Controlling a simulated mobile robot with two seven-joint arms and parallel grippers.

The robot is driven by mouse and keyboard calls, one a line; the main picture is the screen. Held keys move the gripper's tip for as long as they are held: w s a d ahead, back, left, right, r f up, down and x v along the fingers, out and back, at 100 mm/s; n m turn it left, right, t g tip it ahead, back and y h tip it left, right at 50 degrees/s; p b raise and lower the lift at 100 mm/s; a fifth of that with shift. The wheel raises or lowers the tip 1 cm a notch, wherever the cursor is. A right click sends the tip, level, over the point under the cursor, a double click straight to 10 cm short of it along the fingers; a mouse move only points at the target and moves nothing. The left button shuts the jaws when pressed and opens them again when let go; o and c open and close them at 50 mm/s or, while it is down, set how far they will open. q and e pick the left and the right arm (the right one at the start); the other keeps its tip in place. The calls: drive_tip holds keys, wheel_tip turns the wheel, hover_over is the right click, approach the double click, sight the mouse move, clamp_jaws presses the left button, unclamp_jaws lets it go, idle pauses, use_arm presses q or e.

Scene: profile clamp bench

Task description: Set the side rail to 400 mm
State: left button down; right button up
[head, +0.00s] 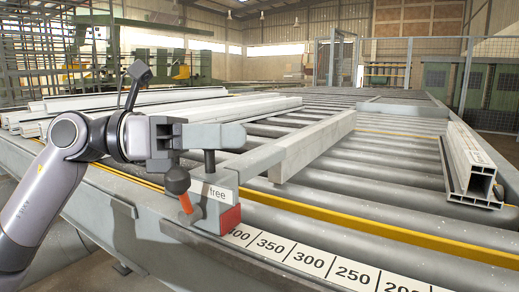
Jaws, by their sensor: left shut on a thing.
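The side rail (305,145) is a long grey bar lying across the rollers. Its near end meets a grey clamp block (218,183) at the bench's front edge. The block has a red face (230,219), a label that seems to read "free" and a dark-knobbed lever (178,181) with an orange part. My left gripper (210,138) is shut on the dark upright post (209,160) on top of the block; its fingers hide the upper post. The scale (310,261) shows 350, 300, 250 and 200. The block partly covers the leftmost number, ending in "00". My right gripper is not in view.
A pale hollow profile (470,165) lies on the rollers at the right. Several white profiles (130,100) lie at the back left. A yellow strip (370,237) runs along the front of the rollers. The rollers between the rail and the right profile are clear.

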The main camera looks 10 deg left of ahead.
use_arm(q)
drive_tip(key=shift+w+a+r, duration=0.1)
drive_tip(key=shift+w+a, duration=0.15)
drive_tip(key=shift+a, duration=0.5)
drive_tip(key=c, duration=0.9)
unclamp_jaws()
drive_tip(key=shift+c, duration=0.2)
drive_tip(key=shift+o, duration=1)
drive_tip(key=shift+a, duration=0.2)
drive_tip(key=shift+d, duration=0.1)
drive_tip(key=b+v, duration=0.1)
drive_tip(key=v, duration=0.6)
